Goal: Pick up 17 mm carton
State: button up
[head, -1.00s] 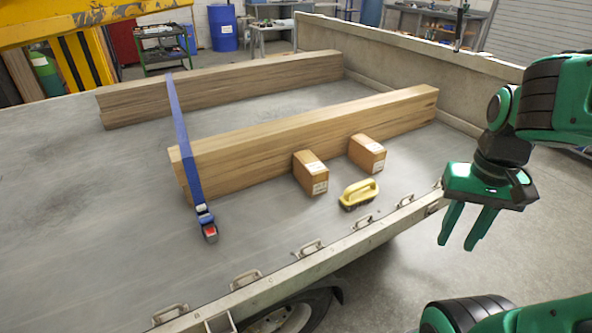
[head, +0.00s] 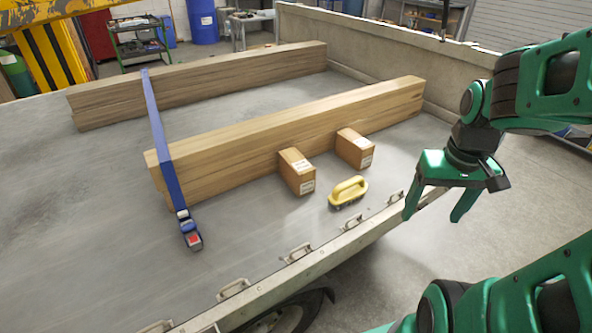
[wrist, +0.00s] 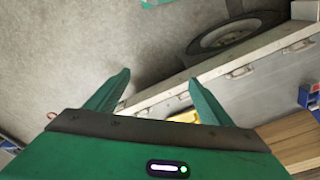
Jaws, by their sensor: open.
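Two brown cartons with white labels stand on the flatbed, in front of the near timber beam. The left carton (head: 297,172) and the right carton (head: 354,148) are a short gap apart. The label print is too small to read, so I cannot tell which is the 17 mm one. My gripper (head: 432,217) is open and empty, fingers pointing down, right of the cartons and by the bed's side edge. In the wrist view my gripper (wrist: 160,78) shows both fingers apart with nothing between them; no carton is clearly visible there.
A yellow-handled brush (head: 348,192) lies in front of the cartons. The near timber beam (head: 230,153) is behind them, with a blue ratchet strap (head: 165,150) over its left end. Metal handles line the bed edge (head: 262,298). A far beam (head: 200,83) lies behind. Bare bed lies left.

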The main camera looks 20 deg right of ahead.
jog(key=w+a+f+n+t, duration=0.1)
jog(key=w+a+f+n, duration=0.2)
jog(key=w, duration=0.5)
jog(key=n+t+y, duration=0.5)
jog(key=t, duration=0.5)
send_near(305, 166)
jog(key=w+a+f, duration=0.2)
jog(key=shift+a, duration=0.25)
jog(key=shift+w+d+m+t+h, duration=0.25)
jog(key=shift+w+m+t+h, duration=0.15)
jog(key=shift+w+m+h, duration=0.25)
jog(key=shift+w+f, duration=0.1)
jog(key=shift+w, duration=0.2)
jog(key=x, duration=0.5)
jog(key=shift+a+r+x, duration=0.15)
jog(key=shift+a+x, duration=0.05)
jog(key=shift+x, duration=1.05)
jog(key=shift+a+r+x, duration=0.15)
jog(key=shift+x, duration=1.15)
